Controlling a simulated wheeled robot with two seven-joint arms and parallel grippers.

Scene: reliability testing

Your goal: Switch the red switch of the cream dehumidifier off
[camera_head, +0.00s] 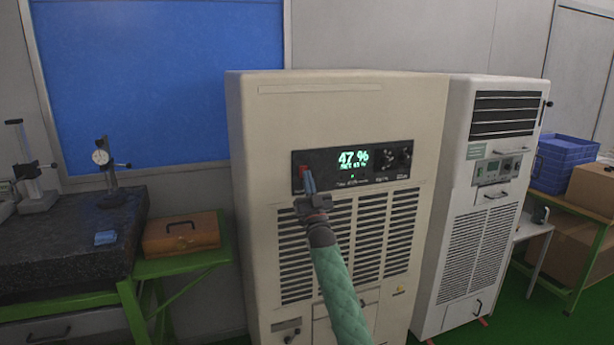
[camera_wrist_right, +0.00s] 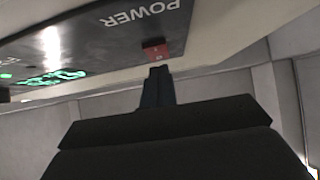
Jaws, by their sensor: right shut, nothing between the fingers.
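The cream dehumidifier (camera_head: 263,150) stands upright in the middle of the head view. Its black control panel (camera_head: 330,180) has a lit green display (camera_head: 353,158) reading 47 %. The red switch (camera_head: 303,171) is at the panel's left end, partly hidden by my fingertips. In the right wrist view the red switch (camera_wrist_right: 155,49) sits beside the word POWER. My right gripper (camera_head: 309,180) is shut and empty, its fingertips right at the switch. In the wrist view the fingertips (camera_wrist_right: 158,72) are at the switch's edge; I cannot tell whether they touch. My left gripper is not in view.
A white unit (camera_head: 470,210) stands close on the right. On the left are a dark stone slab (camera_head: 70,255) with dial gauges and a wooden box (camera_head: 181,234) on a green stand. A blue crate (camera_head: 563,165) and cardboard boxes (camera_head: 592,187) are at the far right.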

